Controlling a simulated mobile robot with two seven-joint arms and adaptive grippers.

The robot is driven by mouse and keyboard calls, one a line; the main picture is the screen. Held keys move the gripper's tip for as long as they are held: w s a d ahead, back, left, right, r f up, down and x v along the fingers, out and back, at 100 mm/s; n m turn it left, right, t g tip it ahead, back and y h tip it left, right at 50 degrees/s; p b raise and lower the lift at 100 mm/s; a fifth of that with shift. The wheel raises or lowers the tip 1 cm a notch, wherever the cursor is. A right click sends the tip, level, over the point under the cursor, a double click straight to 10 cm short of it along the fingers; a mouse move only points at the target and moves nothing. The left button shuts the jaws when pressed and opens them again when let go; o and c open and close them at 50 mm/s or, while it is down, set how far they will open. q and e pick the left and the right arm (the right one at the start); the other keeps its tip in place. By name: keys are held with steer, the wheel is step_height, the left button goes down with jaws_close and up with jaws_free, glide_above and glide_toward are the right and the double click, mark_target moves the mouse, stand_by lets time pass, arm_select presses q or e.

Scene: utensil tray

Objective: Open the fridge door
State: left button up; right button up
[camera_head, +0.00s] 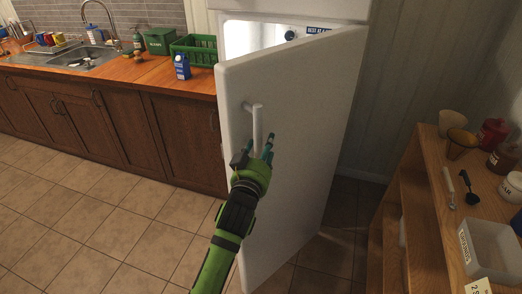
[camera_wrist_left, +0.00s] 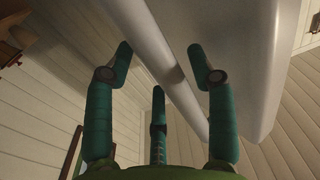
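The white fridge door (camera_head: 305,110) stands partly open, swung out toward me, and the lit inside (camera_head: 258,36) shows behind its top left edge. Its white vertical bar handle (camera_head: 257,122) is on the door's left part. My left gripper (camera_head: 256,152) is at the lower end of the handle, with its teal fingers pointing up at it. In the left wrist view, the fingers (camera_wrist_left: 160,62) are spread apart, and the handle bar (camera_wrist_left: 152,42) runs diagonally across the space between them. I cannot tell whether any finger touches it. My right gripper is out of view.
A wooden counter (camera_head: 130,72) with a sink, a green crate (camera_head: 196,47) and a blue carton (camera_head: 182,68) is left of the fridge. A wooden shelf unit (camera_head: 425,190) with jars, utensils and a clear bin (camera_head: 490,245) stands at right. Tiled floor (camera_head: 110,225) is clear at left.

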arm_select(q)
steer(key=shift+s+a+f, duration=0.2)
steer(key=shift+s, duration=0.15)
steer(key=s+a, duration=0.1)
steer(key=s, duration=1)
steer(key=shift+a, duration=0.4)
